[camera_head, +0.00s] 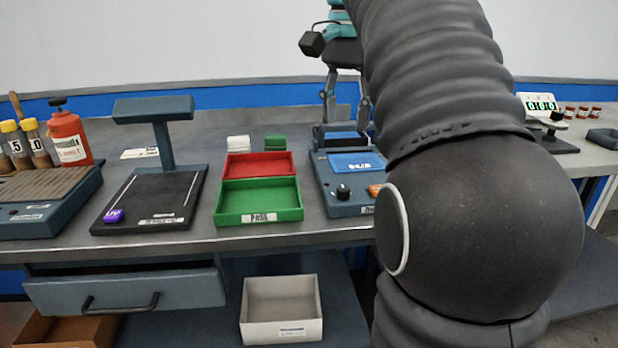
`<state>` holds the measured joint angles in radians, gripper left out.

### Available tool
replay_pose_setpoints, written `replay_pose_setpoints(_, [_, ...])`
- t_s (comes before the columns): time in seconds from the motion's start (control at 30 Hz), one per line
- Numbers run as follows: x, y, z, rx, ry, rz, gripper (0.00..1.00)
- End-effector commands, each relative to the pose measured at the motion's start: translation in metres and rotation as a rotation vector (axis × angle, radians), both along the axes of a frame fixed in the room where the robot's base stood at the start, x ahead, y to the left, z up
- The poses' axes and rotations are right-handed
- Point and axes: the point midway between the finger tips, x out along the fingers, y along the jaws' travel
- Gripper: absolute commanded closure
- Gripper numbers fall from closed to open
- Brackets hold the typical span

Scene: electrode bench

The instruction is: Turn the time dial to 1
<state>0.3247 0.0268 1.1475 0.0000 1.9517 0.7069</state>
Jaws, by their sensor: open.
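A blue-grey bench device (330,188) with a blue display stands right of the middle of the bench. Its front has a black knob (342,192) with a pale mark, which looks like the time dial; the setting is too small to read. My gripper (346,120) is open, with its two fingers pointing down over the back part of the device, behind the display and the knob. Nothing shows between the fingers, and it appears apart from the knob. My arm hides the right side of the device.
An orange button (375,190) sits right of the knob. Left are a green tray (260,216), a red tray (259,163) and a dark stand with a post (165,150). A red bottle (68,137) stands farther left. A white bin (281,330) is below the bench edge.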

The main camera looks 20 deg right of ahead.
Motion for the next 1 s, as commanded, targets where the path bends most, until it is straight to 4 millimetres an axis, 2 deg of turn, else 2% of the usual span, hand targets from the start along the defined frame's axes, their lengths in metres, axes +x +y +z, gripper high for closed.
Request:
replay_pose_setpoints(0.13, [0.002,-0.005,0.004,0.005,0.015,-0.034,0.49])
replay_pose_setpoints(0.27, [0.002,-0.005,-0.004,0.006,0.017,-0.036,0.49])
replay_pose_setpoints(0.4, [0.001,-0.004,-0.023,0.006,0.017,-0.035,0.49])
replay_pose_setpoints(0.8, [0.002,-0.004,-0.099,0.006,0.016,-0.033,0.49])
replay_pose_setpoints(1.0, [0.001,-0.005,-0.123,0.006,0.015,-0.033,0.49])
